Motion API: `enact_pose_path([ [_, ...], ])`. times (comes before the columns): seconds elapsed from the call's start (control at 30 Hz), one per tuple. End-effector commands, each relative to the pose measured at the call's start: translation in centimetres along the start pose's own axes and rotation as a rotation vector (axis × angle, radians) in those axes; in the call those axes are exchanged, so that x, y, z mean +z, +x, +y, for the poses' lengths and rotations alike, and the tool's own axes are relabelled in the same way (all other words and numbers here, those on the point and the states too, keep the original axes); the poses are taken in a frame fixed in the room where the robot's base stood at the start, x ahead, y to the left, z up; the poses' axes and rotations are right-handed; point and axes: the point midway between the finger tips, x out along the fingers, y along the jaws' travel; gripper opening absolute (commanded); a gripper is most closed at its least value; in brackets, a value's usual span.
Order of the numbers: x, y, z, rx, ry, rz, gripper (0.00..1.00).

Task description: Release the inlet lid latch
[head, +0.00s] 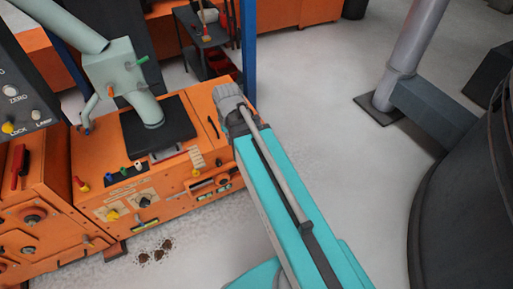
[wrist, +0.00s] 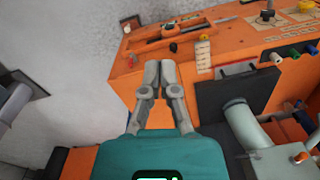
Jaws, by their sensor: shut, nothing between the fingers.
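My gripper (wrist: 160,68) is shut and empty in the wrist view, its two grey fingertips together over the orange machine (wrist: 120,75). In the head view my teal arm reaches over the machine's right end, and the fingertips cannot be made out. A dark square plate (head: 178,110) on the machine's top has a pale green pipe standing on it; the plate (wrist: 215,90) is right of my fingers in the wrist view. A cream stepped piece (head: 198,159) sits near the machine's front edge; it also shows right of the fingertips (wrist: 204,58). I cannot tell which part is the inlet lid latch.
The pale green pipe (head: 107,68) with a valve box rises over the machine. Small coloured knobs (head: 124,170) line its front. A grey post (head: 412,45) and a dark round vessel (head: 460,210) stand at the right. The floor (head: 320,110) between is clear.

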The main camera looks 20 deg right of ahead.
Motion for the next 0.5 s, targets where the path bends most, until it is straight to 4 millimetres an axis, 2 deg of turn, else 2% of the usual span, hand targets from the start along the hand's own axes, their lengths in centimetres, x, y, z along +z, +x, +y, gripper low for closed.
enact_pose_path([
  [0.03,-1.5,1.9,0.5,-0.006,0.047,-0.002,0.00],
  [0.5,-10.8,11.1,5.9,-0.068,0.538,-0.037,0.00],
])
